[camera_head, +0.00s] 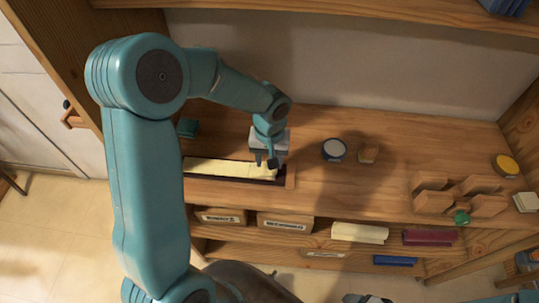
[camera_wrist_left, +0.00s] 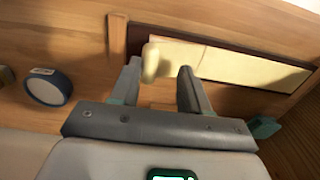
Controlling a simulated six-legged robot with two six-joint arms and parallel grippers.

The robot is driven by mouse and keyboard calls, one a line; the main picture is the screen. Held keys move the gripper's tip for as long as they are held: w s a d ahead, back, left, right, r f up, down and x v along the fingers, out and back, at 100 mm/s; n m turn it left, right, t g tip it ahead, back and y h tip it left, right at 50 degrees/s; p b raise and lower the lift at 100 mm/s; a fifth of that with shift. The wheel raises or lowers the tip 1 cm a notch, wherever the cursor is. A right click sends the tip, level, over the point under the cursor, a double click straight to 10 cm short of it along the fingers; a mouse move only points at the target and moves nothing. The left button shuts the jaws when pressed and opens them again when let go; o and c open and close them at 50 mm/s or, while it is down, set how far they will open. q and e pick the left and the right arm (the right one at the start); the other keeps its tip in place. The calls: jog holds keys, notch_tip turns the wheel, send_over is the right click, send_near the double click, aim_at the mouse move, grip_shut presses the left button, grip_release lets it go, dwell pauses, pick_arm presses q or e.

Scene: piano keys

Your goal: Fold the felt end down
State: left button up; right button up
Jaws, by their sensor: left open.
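A long cream strip (camera_head: 225,168), seemingly the felt, lies in a dark shallow tray (camera_head: 290,180) on the wooden bench. In the left wrist view the strip (camera_wrist_left: 240,65) runs off to the right. A rounded pale end (camera_wrist_left: 151,63) stands up beside the strip's left part, close to the left fingertip; whether it touches the finger I cannot tell. My left gripper (camera_head: 265,162) is open, with its fingers over the right end of the strip. In the left wrist view its fingers (camera_wrist_left: 160,70) are spread around the area of the raised end. My right gripper is not clearly seen.
A round white-topped tin (camera_head: 334,150) and a small wooden block (camera_head: 368,153) stand right of the tray. Wooden holders (camera_head: 432,195) and a yellow-topped jar (camera_head: 505,166) are farther right. A green object (camera_head: 187,128) is behind the tray's left part. Bench between is clear.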

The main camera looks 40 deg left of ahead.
pick_arm(q)
notch_tip(320, 180, up, 16)
jog(key=shift+r+b, duration=0.15)
jog(key=shift+b, duration=0.25)
dwell(0.5)
